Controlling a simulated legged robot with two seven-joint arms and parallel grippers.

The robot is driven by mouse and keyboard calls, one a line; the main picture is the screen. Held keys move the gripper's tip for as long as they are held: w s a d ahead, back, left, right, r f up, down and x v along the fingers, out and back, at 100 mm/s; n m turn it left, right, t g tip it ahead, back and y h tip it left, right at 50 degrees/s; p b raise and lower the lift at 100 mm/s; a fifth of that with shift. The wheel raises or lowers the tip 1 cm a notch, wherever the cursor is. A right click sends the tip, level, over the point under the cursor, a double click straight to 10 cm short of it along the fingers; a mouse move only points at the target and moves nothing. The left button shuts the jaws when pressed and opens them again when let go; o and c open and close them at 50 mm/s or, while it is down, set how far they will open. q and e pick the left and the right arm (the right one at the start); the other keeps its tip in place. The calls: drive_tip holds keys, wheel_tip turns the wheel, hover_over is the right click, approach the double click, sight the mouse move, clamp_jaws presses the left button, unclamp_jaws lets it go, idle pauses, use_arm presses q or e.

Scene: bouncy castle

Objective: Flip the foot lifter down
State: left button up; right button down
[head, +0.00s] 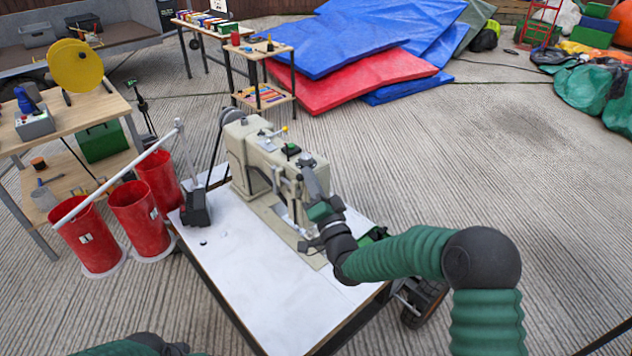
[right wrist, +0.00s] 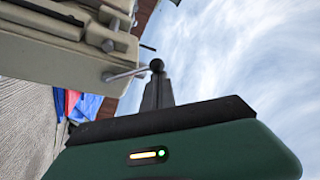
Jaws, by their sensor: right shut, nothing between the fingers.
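A cream sewing machine (head: 262,158) stands on a white-topped table. In the right wrist view, a thin metal lever with a black ball knob (right wrist: 157,65), which looks like the foot lifter, sticks out from the machine head (right wrist: 50,50) toward the sky side. My right gripper (head: 306,166) is at the front end of the machine head. In the right wrist view its dark fingers (right wrist: 157,92) are together and empty, with their tips at the knob. I cannot tell if they touch it. The lever is hidden in the head view. My left gripper is out of frame.
The white tabletop (head: 235,250) is mostly clear left of the machine. A black-based stand (head: 195,209) with a white pole is at its left edge. Red buckets (head: 138,220) stand beside the table. Blue and red mats (head: 345,85) lie farther back.

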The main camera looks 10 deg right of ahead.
drive_tip(key=shift+s+a+f+n+t+y+b, duration=0.15)
drive_tip(key=shift+a+f+n+y+b, duration=0.15)
drive_tip(key=shift+n+b, duration=0.35)
drive_tip(key=shift+s+a+f+n+t+y+b, duration=0.15)
drive_tip(key=shift+a+f+n+y+b, duration=0.15)
drive_tip(key=shift+n, duration=0.6)
drive_tip(key=shift+s+a+f+n+y+b, duration=0.2)
drive_tip(key=shift+n+y+b, duration=0.25)
drive_tip(key=shift+n, duration=0.3)
drive_tip(key=shift+f, duration=0.15)
